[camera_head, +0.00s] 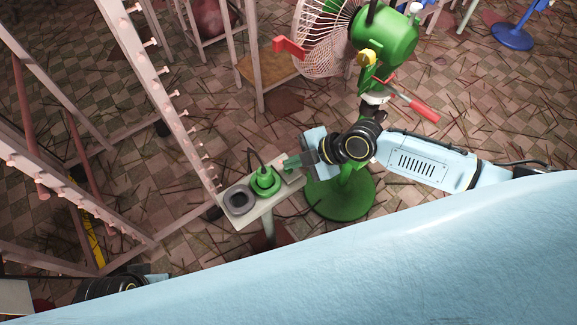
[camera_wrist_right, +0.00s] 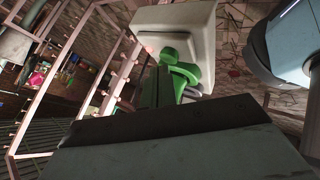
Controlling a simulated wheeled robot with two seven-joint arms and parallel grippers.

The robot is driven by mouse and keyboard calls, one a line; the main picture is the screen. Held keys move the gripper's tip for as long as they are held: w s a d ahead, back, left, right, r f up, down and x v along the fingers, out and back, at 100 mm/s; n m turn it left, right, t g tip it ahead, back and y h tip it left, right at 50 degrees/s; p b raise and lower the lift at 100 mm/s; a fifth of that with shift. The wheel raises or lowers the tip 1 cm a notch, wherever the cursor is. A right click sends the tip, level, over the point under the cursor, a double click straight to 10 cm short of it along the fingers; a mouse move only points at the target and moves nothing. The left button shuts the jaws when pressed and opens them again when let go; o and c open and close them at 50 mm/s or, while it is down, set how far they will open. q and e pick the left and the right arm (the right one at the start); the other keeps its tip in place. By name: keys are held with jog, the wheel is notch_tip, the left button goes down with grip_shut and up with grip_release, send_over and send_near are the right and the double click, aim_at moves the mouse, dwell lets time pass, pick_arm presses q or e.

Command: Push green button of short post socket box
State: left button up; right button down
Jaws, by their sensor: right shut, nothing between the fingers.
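The short post socket box (camera_head: 258,208) is a pale slab on a post near the middle of the head view. A grey round socket (camera_head: 239,201) sits at its left end, and a green round plug-like part (camera_head: 265,183) with a dark cable sits beside it. My right gripper (camera_head: 288,163) is shut and empty, its tips over the right end of the box. I cannot make out a separate green button; the tips may hide it. In the right wrist view the shut fingers (camera_wrist_right: 158,88) point toward the pale box (camera_wrist_right: 175,28) and green part (camera_wrist_right: 186,72). Contact cannot be told.
A green fan (camera_head: 385,35) stands on a round green base (camera_head: 340,195) close right of the box. A pale metal rack (camera_head: 165,90) with pegs stands left. Dark sticks litter the checkered floor. A blue round base (camera_head: 512,36) is at the upper right.

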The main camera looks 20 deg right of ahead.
notch_tip(320, 180, up, 6)
jog(key=p, duration=0.4)
jog(key=shift+p, duration=0.3)
jog(key=shift+d, duration=0.1)
